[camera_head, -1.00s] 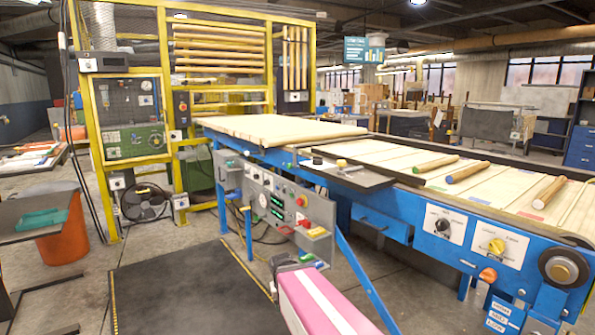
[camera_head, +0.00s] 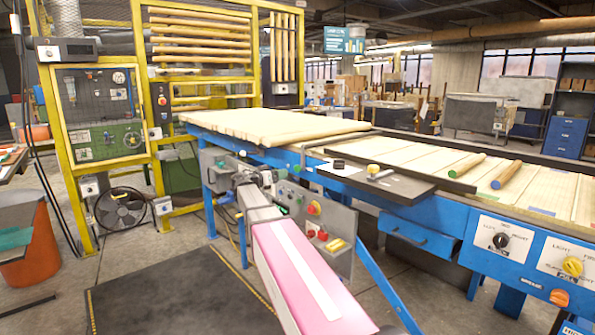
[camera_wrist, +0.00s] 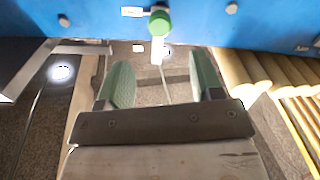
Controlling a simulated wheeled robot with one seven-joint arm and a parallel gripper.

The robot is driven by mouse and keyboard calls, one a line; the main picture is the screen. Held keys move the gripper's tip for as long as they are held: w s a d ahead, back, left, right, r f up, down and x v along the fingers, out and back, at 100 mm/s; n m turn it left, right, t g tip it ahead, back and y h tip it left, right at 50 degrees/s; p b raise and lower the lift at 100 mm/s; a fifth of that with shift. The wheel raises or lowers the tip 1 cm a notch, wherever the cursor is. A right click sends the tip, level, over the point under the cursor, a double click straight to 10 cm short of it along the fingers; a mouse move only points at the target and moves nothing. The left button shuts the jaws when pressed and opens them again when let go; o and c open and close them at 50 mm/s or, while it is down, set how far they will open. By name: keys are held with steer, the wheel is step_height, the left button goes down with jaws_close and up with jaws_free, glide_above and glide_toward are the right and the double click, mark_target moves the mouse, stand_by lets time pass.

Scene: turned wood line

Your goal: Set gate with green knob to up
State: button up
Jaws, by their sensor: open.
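A green knob (camera_wrist: 159,22) shows at the top of the wrist view, in front of a blue surface. A thin pale stem runs down from it. My gripper (camera_wrist: 162,75) has its two green-padded fingers wide apart with nothing between them. The knob lies beyond the fingertips, roughly in line with the gap and not touching them. In the head view my gripper (camera_head: 264,178) is at the grey control panel below the blue conveyor edge. My arm hides part of that panel, and I cannot make out the gate's position there.
The grey panel (camera_head: 342,220) carries red, yellow and green controls close to my arm. A dark shelf (camera_head: 400,188) juts from the conveyor above it. Blue legs stand either side. A dark floor mat (camera_head: 180,290) lies clear at the left.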

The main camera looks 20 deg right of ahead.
mark_target(296, 169)
steer(key=x, duration=1)
steer(key=shift+w+d, duration=0.1)
steer(key=shift+d, duration=0.15)
